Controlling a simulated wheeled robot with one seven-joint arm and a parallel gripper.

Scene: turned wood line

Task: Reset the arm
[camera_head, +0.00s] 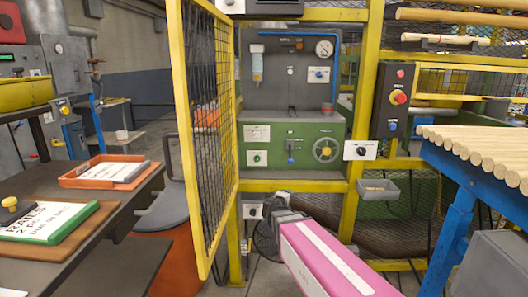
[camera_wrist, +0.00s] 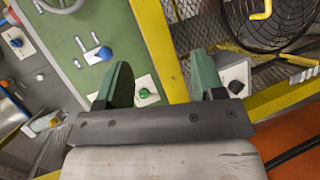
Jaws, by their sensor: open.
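My gripper shows in the wrist view (camera_wrist: 161,82) with its two green fingers apart and nothing between them. In the head view my gripper (camera_head: 275,205) is small and partly hidden at the end of my pink arm, which reaches in from the bottom right. It is low in front of the yellow frame, below the green control panel (camera_head: 260,128). In the wrist view a green knob on a white plate (camera_wrist: 145,92) appears behind and between the fingers. A black knob on a white plate (camera_wrist: 236,85) appears beside the right finger. I cannot tell how far away they are.
A yellow mesh door (camera_head: 180,90) stands open left of the panel. A dark table (camera_head: 120,225) with an orange tray (camera_head: 75,180) is at the left. A blue stand (camera_head: 455,235) bearing wooden rods (camera_head: 480,145) is at the right. A grey bin (camera_head: 377,190) hangs near the yellow post.

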